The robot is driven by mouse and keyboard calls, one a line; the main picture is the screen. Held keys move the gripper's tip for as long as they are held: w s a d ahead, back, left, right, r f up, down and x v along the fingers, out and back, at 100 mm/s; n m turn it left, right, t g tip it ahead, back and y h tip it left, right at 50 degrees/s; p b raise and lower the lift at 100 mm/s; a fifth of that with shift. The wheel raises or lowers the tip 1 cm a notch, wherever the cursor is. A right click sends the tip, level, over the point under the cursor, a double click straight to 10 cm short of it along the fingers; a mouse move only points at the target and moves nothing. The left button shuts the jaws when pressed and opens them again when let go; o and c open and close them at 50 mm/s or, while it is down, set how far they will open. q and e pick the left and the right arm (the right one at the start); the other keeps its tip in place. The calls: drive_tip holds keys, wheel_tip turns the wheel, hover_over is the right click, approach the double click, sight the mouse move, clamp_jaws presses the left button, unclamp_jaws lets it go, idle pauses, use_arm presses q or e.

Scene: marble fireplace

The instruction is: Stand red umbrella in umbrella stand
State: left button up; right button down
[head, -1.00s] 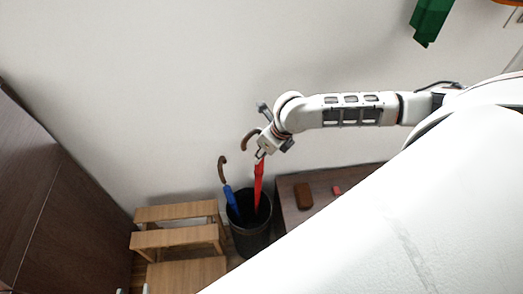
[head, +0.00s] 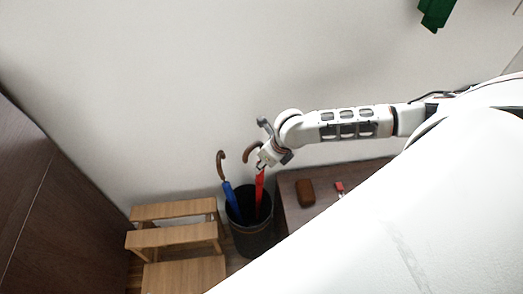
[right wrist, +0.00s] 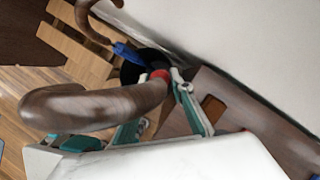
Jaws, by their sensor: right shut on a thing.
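The red umbrella (head: 259,190) has a curved brown handle and is upright, its lower part inside the dark round umbrella stand (head: 251,240). My right gripper (head: 262,166) is shut on it just below the handle, above the stand's rim. In the right wrist view the brown handle (right wrist: 95,106) hooks out in front of the fingers (right wrist: 162,88), with a little red (right wrist: 160,75) between them. The umbrella's tip is hidden inside the stand. My left gripper is not in view.
A blue umbrella (head: 232,199) leans in the same stand. A wooden step stool (head: 178,236) stands left of it. Right of it is a dark cabinet top (head: 293,211) with a brown wallet-like item (head: 305,192) and a small red item (head: 339,186). The wall is close behind.

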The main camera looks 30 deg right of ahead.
sight(262, 178)
wheel_tip(262, 178, down, 5)
drive_tip(key=shift+b, duration=1.05)
wheel_tip(262, 178, down, 2)
drive_tip(key=shift+b, duration=0.5)
drive_tip(key=shift+f, duration=0.55)
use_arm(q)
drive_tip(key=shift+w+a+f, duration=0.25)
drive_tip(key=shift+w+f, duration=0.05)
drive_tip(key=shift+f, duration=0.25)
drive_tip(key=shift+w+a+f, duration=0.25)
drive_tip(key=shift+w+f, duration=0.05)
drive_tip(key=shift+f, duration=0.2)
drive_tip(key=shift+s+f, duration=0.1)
